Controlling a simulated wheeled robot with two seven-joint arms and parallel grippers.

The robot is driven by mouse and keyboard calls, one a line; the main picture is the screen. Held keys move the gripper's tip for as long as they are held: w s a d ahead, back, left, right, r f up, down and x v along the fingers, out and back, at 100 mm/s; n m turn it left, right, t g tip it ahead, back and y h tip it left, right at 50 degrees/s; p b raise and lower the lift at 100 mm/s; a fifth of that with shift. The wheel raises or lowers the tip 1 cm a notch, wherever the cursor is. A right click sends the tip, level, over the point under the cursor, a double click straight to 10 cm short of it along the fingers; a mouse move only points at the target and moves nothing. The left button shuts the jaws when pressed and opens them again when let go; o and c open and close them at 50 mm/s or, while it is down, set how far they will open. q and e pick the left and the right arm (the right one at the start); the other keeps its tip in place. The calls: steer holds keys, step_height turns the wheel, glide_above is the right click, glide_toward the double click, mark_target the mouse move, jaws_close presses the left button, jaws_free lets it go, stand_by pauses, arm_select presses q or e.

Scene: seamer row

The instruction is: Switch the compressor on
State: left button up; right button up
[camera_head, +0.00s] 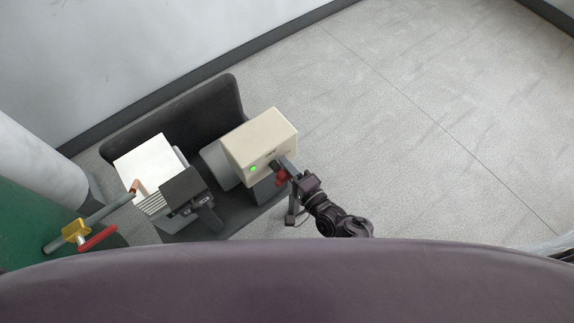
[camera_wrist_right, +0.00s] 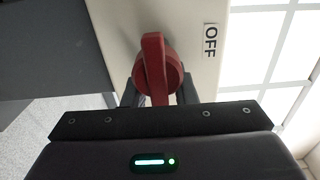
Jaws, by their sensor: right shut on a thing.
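The compressor's cream switch box (camera_head: 262,142) sits above its dark base, with a lit green lamp (camera_head: 253,168) on its front. A red rotary switch (camera_wrist_right: 155,68) stands out from the cream face in the right wrist view; its handle runs up and down in that picture. An OFF label (camera_wrist_right: 210,40) is to the right of it. My right gripper (camera_wrist_right: 158,92) is shut on the red switch, with a finger on each side. In the head view my right gripper (camera_head: 282,172) is at the box's front. My left gripper is not in view.
A white finned block (camera_head: 146,165) and a dark block (camera_head: 183,187) are left of the box. A grey pipe with a yellow valve body (camera_head: 75,231) and red lever (camera_head: 98,239) joins a green tank (camera_head: 30,225). Floor to the right is clear.

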mark_target(291, 178)
steer(key=o, duration=0.9)
steer(key=shift+s+a+f, duration=0.25)
steer(key=shift+s+a, duration=0.1)
steer(key=shift+s, duration=0.05)
steer(key=shift+o, duration=0.7)
steer(key=shift+r, duration=0.1)
steer(key=shift+w, duration=0.1)
steer(key=shift+d, duration=0.15)
steer(key=shift+d, duration=0.2)
steer(key=v, duration=0.7)
steer(key=shift+s+a, duration=0.1)
steer(key=shift+s, duration=0.2)
steer(key=shift+o, duration=0.4)
